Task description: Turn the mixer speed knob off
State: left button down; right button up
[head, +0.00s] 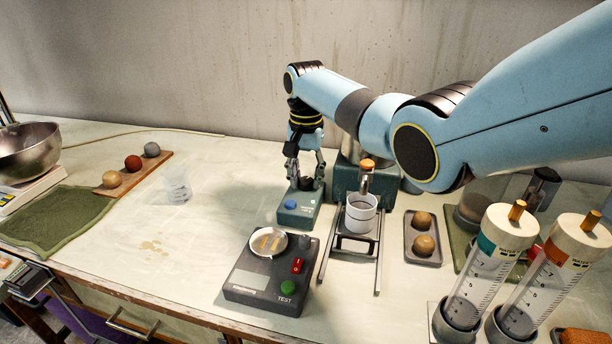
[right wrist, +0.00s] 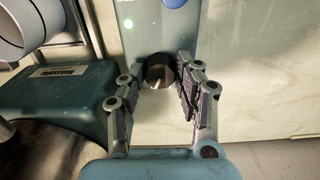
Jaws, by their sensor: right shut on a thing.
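The mixer base (head: 296,219) is a teal box with a blue button (head: 291,205) on its top; in the right wrist view its top (right wrist: 135,38) shows a small lit green spot. A round dark speed knob (right wrist: 159,69) with a light pointer line sits on that top. My right gripper (head: 306,181) comes down from above and is shut on the knob; the right wrist view (right wrist: 161,76) shows one finger on each side of it. The fingers partly cover the knob. My left gripper is not in view.
A white cup (head: 361,214) on a black rail stand (head: 349,245) is just right of the mixer base. A dark test device (head: 258,290) with a metal dish is in front. A clear beaker (head: 176,186) stands to the left, with bare table between.

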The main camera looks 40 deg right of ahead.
jog(key=shift+r+n, duration=0.1)
jog(key=shift+n, duration=0.2)
grip_shut()
jog(key=shift+r+n+p, duration=0.1)
jog(key=shift+n+p, duration=0.85)
jog(key=shift+n, duration=0.25)
jog(key=n+p, duration=0.1)
jog(key=n, duration=0.3)
jog(key=shift+n+p, duration=0.3)
jog(key=shift+p, duration=0.05)
jog(key=n+p, duration=0.1)
jog(key=n, duration=0.4)
jog(key=shift+w, duration=0.1)
jog(key=n, duration=0.5)
jog(key=shift+n, duration=0.3)
jog(key=o, duration=1.1)
grip_release()
